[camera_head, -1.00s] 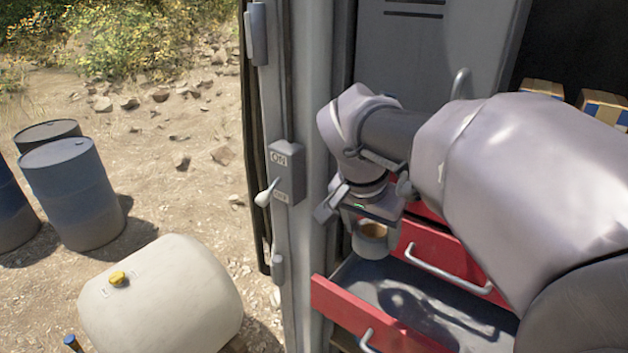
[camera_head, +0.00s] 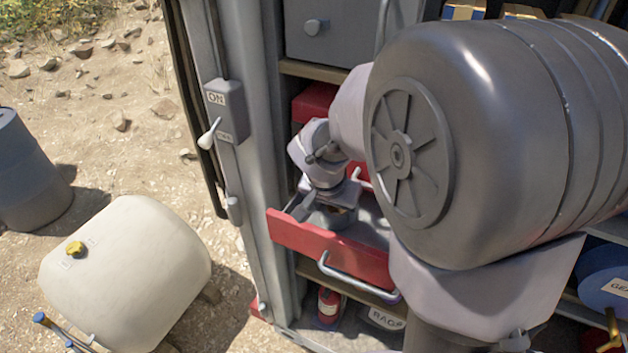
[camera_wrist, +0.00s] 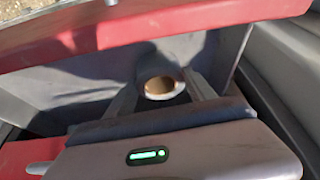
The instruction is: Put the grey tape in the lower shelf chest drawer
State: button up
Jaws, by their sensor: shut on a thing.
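The grey tape (camera_wrist: 160,87), a grey ring with a tan inside, sits between the two fingers of my gripper (camera_wrist: 162,90) in the wrist view. My gripper is shut on it. The red lower drawer (camera_head: 345,255) is pulled open, its front facing out with a silver handle. In the head view my gripper (camera_head: 325,212) is low behind the drawer front, over or inside the open drawer. The tape is mostly hidden there. The wrist view shows the drawer's red front (camera_wrist: 150,32) and grey inner walls around the fingers. I cannot tell whether the tape touches the drawer floor.
A cabinet post with an ON switch box (camera_head: 225,108) stands left of the drawer. Another red drawer (camera_head: 315,103) is above and behind. A red can (camera_head: 328,306) and a rags box (camera_head: 385,318) stand on the shelf below. A white tank (camera_head: 130,270) is outside at left.

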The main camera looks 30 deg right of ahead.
jog(key=shift+s+f, duration=0.1)
jog(key=o, duration=1.4)
